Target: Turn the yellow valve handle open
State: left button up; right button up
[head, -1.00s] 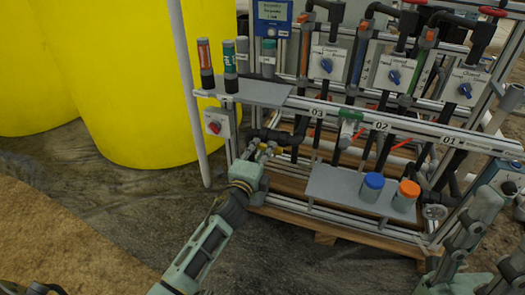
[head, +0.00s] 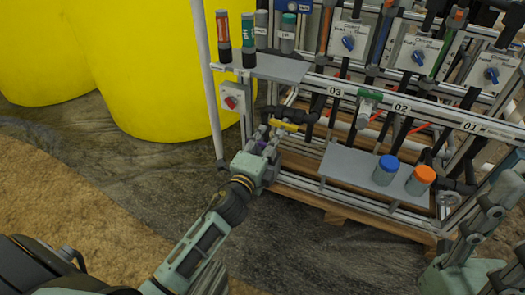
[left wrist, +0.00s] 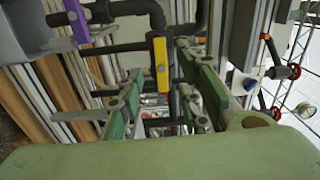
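The yellow valve handle (head: 286,126) is on the dark pipework at the skid's left end, below the rail. In the left wrist view the yellow handle (left wrist: 160,64) is a bar running up and down the picture. My left gripper (head: 270,137) is at the handle, and its fingers (left wrist: 160,82) are spread, with the handle's lower end showing between their tips. I see no clear contact. A purple handle (left wrist: 77,20) is left of the yellow one, and in the head view it is mostly hidden by the gripper. My right arm is at the lower right; its fingertips are not clear.
A grey shelf (head: 265,67) with bottles and a red-knob switch box (head: 232,101) stand above the handle. A lower shelf (head: 350,167) has a blue-capped jar (head: 386,170) and an orange-capped jar (head: 420,180). Yellow tanks (head: 140,70) are behind. Open floor is in front.

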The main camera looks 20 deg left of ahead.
pick_arm(q)
jog(key=s, duration=0.5)
jog(key=shift+s, duration=0.15)
